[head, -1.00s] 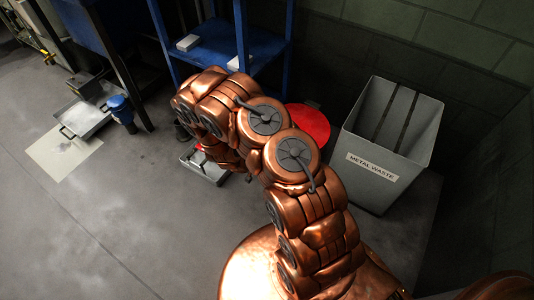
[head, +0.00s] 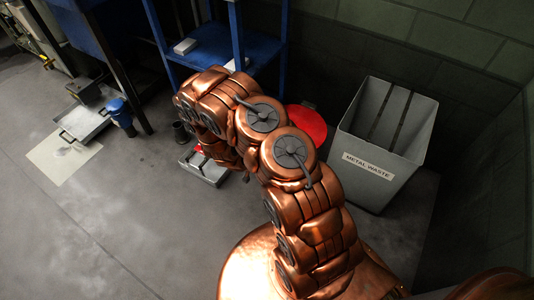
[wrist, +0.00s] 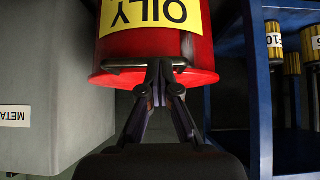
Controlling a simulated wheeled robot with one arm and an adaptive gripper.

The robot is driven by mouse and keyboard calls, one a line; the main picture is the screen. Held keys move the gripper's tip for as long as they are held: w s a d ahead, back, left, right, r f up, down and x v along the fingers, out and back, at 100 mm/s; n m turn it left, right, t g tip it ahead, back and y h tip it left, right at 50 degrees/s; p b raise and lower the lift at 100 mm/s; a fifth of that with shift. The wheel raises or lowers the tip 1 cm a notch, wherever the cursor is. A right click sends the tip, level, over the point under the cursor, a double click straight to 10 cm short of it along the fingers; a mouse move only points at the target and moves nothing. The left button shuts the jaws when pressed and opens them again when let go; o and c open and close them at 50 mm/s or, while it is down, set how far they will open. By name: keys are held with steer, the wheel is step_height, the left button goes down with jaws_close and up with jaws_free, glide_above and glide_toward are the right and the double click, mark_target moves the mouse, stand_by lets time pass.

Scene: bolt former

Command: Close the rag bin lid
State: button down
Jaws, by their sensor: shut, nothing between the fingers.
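The red rag bin (wrist: 150,45) fills the upper middle of the wrist view, with a yellow label reading "OILY". A flared red rim (wrist: 205,78) edges its lower end, with a dark horizontal bar handle (wrist: 125,64) at that rim. My gripper (wrist: 160,72) is shut and empty, its fingertips at the bar and overlapping it in the picture; I cannot tell whether they touch. In the head view a round red top (head: 306,124) shows behind my arm, partly hidden. I cannot tell how far the lid stands open. The arm hides my gripper there.
A grey metal waste bin (head: 365,169) stands close to the right of the red bin in the head view. A blue shelf (head: 262,50) stands to its left and behind. A grey tray-like box (head: 207,171) is on the floor by my arm.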

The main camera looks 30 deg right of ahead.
steer(key=s+a+r+p, duration=0.1)
steer(key=s+a, duration=0.3)
steer(key=a, duration=0.4)
steer(key=shift+a+r+p, duration=0.15)
steer(key=shift+r+p, duration=0.2)
steer(key=shift+r, duration=0.35)
